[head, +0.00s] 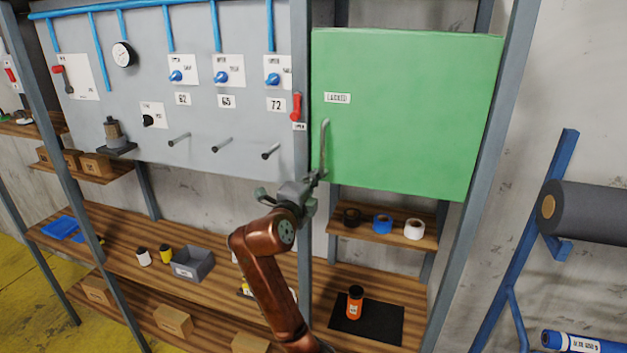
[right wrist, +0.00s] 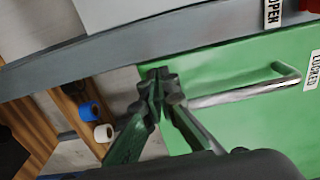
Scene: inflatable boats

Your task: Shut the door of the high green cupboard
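The high green cupboard (head: 410,125) hangs on the right of the rack in the head view. Its flat green door fills the front, with a white label on it, and the door also shows in the right wrist view (right wrist: 230,70). I cannot tell whether a gap stays open at its edge. A silver bar handle (head: 324,148) is at the door's left side; it also shows in the right wrist view (right wrist: 245,92). My right gripper (head: 314,180) is by the handle's lower end. Its fingertips (right wrist: 160,82) are together, with nothing visible between them; contact with the handle is unclear. My left gripper is out of view.
A grey upright post and a red lever (head: 296,106) stand just left of the door. Below the cupboard, a small shelf (head: 375,232) holds rolls of tape. An orange bottle (head: 354,303) stands on a black mat. A dark roll (head: 590,212) sits on a blue stand at right.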

